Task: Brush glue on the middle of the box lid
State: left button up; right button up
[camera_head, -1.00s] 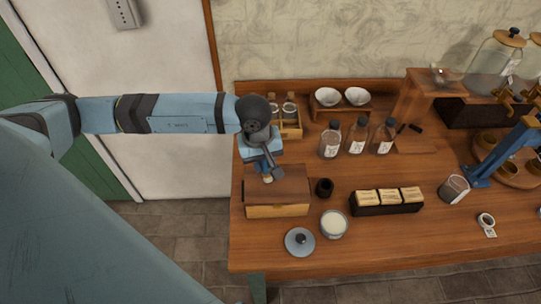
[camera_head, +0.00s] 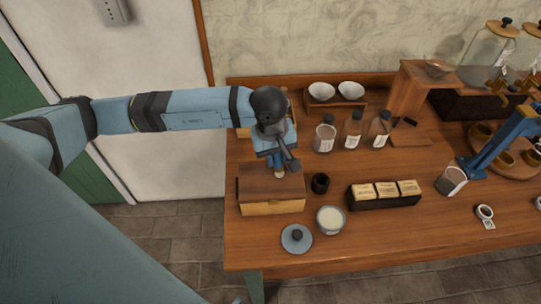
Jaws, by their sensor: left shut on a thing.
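The wooden box (camera_head: 273,208) sits at the left of the bench with its brown lid (camera_head: 258,187) on top. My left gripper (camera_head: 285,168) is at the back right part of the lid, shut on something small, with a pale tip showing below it. This looks like the brush (camera_head: 279,175), mostly hidden by the gripper. I cannot tell whether its tip touches the lid. An open jar of white stuff (camera_head: 331,220), likely the glue, stands in front right of the box. My right gripper is not in view.
A round grey lid (camera_head: 296,238) lies left of the jar. A dark cup (camera_head: 320,183) stands close right of the box. Several bottles (camera_head: 352,130) stand behind, and a dark tray of labelled blocks (camera_head: 384,199) is to the right.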

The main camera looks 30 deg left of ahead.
pick_arm(q)
jog(key=shift+s+d+b, duration=0.4)
jog(key=shift+s+d, duration=0.1)
jog(key=shift+s, duration=0.15)
jog(key=shift+s+a+b, duration=0.4)
jog(key=shift+s+a, duration=0.35)
jog(key=shift+a, duration=0.25)
jog(key=shift+s+a+b, duration=0.35)
jog(key=shift+s+a, duration=0.3)
jog(key=shift+a, duration=0.25)
jog(key=shift+w+d+b, duration=0.5)
jog(key=shift+w+d, duration=0.25)
jog(key=shift+d, duration=0.25)
jog(key=shift+w+d+b, duration=0.45)
jog(key=shift+w+d, duration=0.25)
jog(key=shift+d, duration=0.25)
jog(key=shift+a, duration=0.1)
jog(key=shift+s+a+b, duration=0.5)
jog(key=shift+s+a, duration=0.25)
jog(key=shift+a, duration=0.15)
jog(key=shift+s+a+b, duration=0.45)
jog(key=shift+s+a, duration=0.25)
jog(key=shift+a, duration=0.2)
jog(key=shift+a, duration=0.1)
